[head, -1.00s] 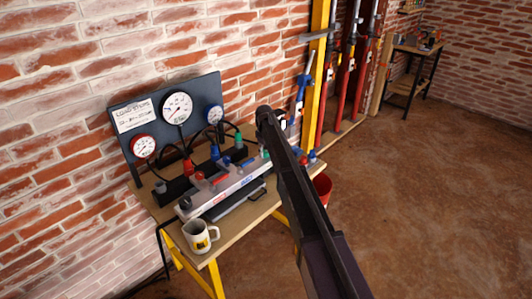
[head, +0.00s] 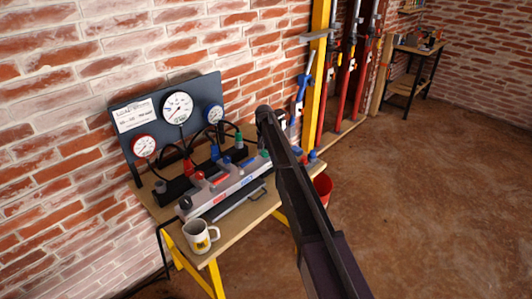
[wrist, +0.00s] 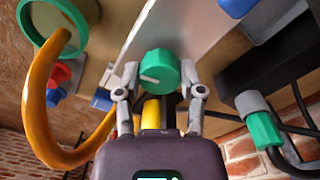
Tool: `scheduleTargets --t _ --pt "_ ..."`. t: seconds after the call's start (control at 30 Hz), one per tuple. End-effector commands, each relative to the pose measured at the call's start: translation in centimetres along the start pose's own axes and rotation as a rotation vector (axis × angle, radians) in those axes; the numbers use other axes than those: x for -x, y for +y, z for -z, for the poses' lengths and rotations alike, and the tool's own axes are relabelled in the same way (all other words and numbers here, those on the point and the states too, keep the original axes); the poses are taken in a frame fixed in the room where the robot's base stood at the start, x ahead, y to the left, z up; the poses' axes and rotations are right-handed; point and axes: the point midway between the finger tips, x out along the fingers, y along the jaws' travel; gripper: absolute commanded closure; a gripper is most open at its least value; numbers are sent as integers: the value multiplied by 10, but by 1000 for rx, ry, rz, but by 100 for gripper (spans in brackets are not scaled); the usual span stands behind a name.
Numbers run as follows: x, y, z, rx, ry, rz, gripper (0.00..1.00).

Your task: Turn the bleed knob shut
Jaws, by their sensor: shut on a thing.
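The bleed knob is a round green knob (wrist: 158,66) with a white pointer line on its face, in the middle of the wrist view. My gripper (wrist: 160,80) has one grey finger at each side of this knob and is shut on it. The knob sits by the pale edge of the manifold (wrist: 168,25). In the head view, the manifold (head: 228,189) lies on the bench, and my dark arm reaches over its right end. My fingers and their hold on the knob are hidden there.
A green hose connector (wrist: 265,130) is at right. In the head view, a gauge board (head: 149,113) stands behind the manifold and a mug (head: 198,238) stands at the bench's front.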

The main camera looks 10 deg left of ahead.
Motion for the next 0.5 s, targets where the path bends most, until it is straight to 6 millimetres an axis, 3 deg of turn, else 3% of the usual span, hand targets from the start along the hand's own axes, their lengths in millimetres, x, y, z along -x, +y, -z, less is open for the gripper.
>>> scheduleTargets --t 0.5 --pt "0 0 -4 -186 -10 -1 97"
